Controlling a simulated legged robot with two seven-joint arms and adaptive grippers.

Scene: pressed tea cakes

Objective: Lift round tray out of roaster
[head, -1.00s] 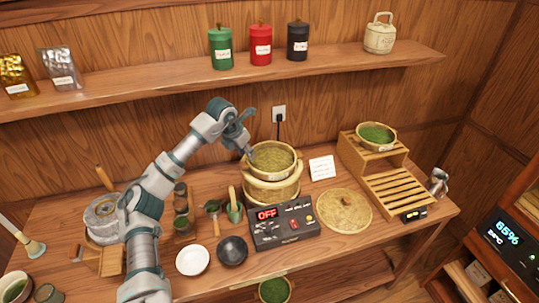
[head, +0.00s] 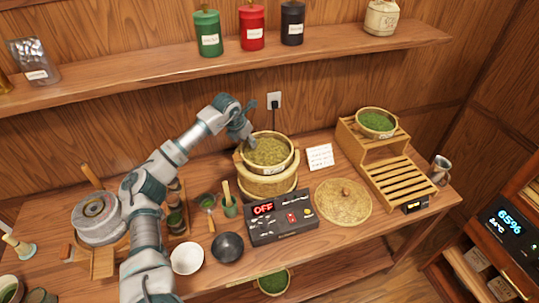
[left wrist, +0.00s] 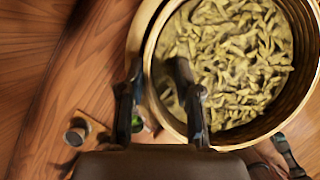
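The round tray (head: 268,152), a wooden-rimmed basket full of yellow-green leaves, sits in the top of the pale round roaster (head: 268,185). It fills the right of the left wrist view (left wrist: 230,65). My left gripper (head: 250,138) is at the tray's left rim in the head view. In the left wrist view its two fingers (left wrist: 158,75) are spread apart, one outside the rim and one over the leaves inside. The rim passes between them with a visible gap, and I cannot tell whether either finger touches it. My right gripper is in neither view.
The control box (head: 282,224) reading OFF stands in front of the roaster. A round woven lid (head: 343,201) lies to the right, beside a slatted wooden stand (head: 400,180) bearing another tray of green leaves (head: 376,123). Bowls and a stone mill (head: 98,218) are left. A shelf (head: 210,68) runs above.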

